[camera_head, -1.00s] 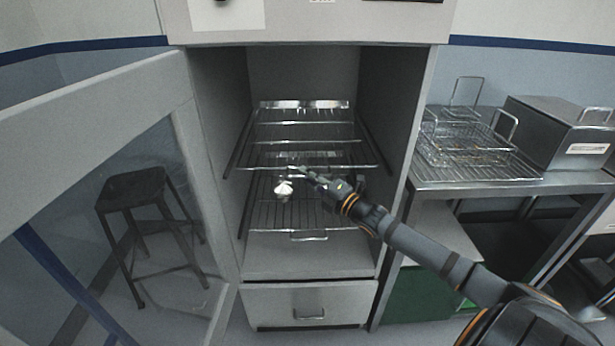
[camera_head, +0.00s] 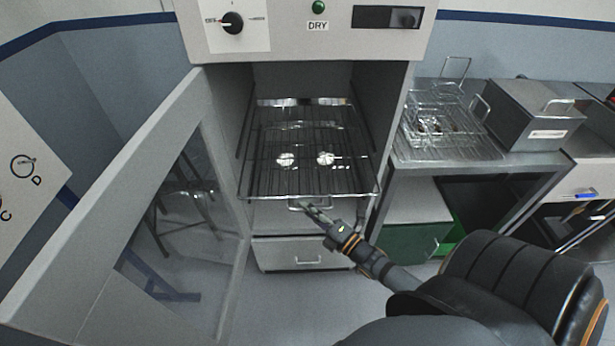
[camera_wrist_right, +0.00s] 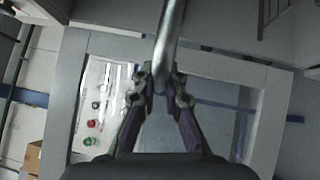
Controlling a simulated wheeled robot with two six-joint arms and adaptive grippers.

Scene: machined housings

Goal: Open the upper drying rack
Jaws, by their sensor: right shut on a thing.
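The upper drying rack (camera_head: 262,185) is a wire shelf in the open drying cabinet. It is pulled out toward me, its front bar standing forward at the cabinet mouth. My right gripper (camera_head: 305,207) is at the handle (camera_head: 295,207) under the middle of that front bar. In the right wrist view, the fingers of the right gripper (camera_wrist_right: 160,80) are shut on a metal bar (camera_wrist_right: 170,35), which I take to be the handle. Two shiny metal parts (camera_head: 285,160) (camera_head: 325,158) show through the rack's wires, seemingly on the level below. My left gripper is not in view.
The glass cabinet door (camera_head: 170,215) stands open on the left. A closed drawer (camera_head: 290,255) is below the racks. A steel table (camera_head: 480,160) on the right carries wire baskets (camera_head: 430,120) and a metal box (camera_head: 535,110). The floor before the cabinet is open.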

